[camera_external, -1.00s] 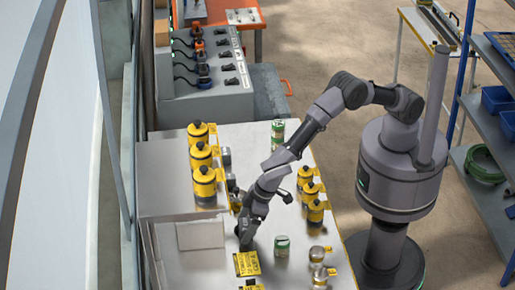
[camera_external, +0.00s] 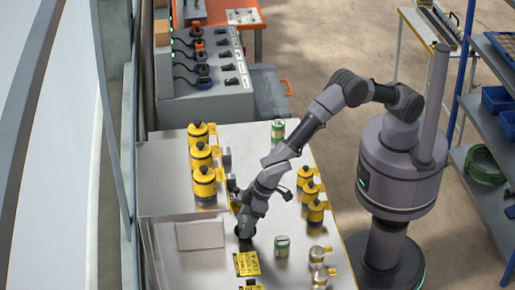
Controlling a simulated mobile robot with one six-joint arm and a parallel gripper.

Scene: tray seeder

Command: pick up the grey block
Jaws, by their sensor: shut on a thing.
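My gripper (camera_external: 245,240) points down at the steel table, just behind a yellow label with black print (camera_external: 247,263). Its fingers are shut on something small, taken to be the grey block. The block is hidden or blends with the dark fingers, so its shape and whether it touches the table cannot be told.
Yellow-black canisters (camera_external: 203,182) stand left of my arm, and smaller yellow-topped ones (camera_external: 315,212) stand right. A green-banded can (camera_external: 282,246) stands close right of my gripper. Silver jars (camera_external: 317,256) are at the front right. A flat grey panel (camera_external: 200,235) lies left.

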